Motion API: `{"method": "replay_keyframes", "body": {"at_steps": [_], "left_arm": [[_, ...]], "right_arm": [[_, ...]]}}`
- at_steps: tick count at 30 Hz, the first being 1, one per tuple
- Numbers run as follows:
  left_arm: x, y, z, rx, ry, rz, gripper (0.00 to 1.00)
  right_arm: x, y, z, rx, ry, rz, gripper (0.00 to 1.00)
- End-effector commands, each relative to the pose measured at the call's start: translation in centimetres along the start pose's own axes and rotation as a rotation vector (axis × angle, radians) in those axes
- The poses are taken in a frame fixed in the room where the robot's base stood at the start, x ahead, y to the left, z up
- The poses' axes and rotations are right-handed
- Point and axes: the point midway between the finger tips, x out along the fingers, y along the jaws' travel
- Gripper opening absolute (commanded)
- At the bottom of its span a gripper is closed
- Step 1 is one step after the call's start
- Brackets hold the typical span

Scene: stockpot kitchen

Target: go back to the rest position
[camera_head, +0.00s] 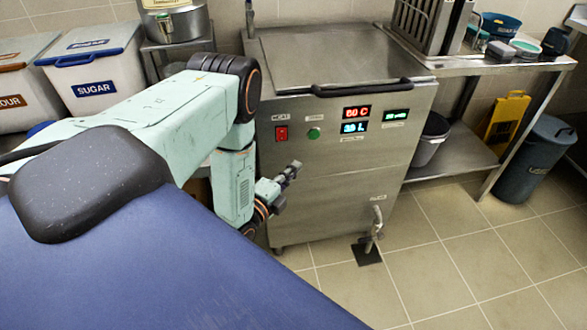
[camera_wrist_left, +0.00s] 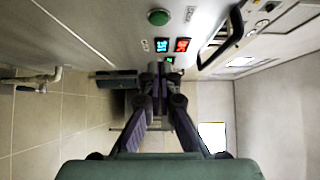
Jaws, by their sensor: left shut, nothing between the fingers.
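My left arm reaches in from the left in the head view and bends down in front of the steel cooker (camera_head: 340,190). My left gripper (camera_head: 292,170) is beside the cooker's front, below its panel. In the left wrist view its two fingers (camera_wrist_left: 161,72) meet at the tips, shut with nothing between them. The cooker's panel has a red switch (camera_head: 282,133), a green button (camera_head: 314,133) and lit displays (camera_head: 356,112). The green button also shows in the left wrist view (camera_wrist_left: 158,17). My right gripper is not in view.
The cooker's lid is closed, with a black handle (camera_head: 362,88) along its front edge. A drain tap (camera_head: 376,222) sticks out low at the front. A sugar bin (camera_head: 95,70) stands at the left. A blue bin (camera_head: 537,158) stands at the right. Tiled floor (camera_head: 460,255) in front is clear.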

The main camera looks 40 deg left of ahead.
Motion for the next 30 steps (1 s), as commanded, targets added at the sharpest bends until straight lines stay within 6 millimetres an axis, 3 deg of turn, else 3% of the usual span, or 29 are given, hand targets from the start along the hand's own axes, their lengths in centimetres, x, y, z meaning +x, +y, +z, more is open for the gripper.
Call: {"method": "replay_keyframes", "body": {"at_steps": [11,14,17,23,27,30], "left_arm": [[0.0,0.1,0.0,-0.039,0.0,0.005,0.0],[-0.1,1.3,0.0,-0.164,-0.008,0.062,0.0],[-1.5,4.3,0.1,-0.368,-0.063,0.203,0.0],[-7.8,10.7,-2.5,-0.804,-0.276,0.553,0.0],[-14.2,13.4,-5.5,-1.069,-0.514,0.794,0.0],[-19.8,13.9,-7.9,-1.212,-0.735,0.956,0.0]], "right_arm": [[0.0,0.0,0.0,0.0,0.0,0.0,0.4],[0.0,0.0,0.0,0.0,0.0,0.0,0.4],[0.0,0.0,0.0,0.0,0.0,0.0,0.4],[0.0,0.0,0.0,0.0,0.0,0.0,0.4],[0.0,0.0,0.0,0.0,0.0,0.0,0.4],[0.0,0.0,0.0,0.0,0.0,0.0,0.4]]}}
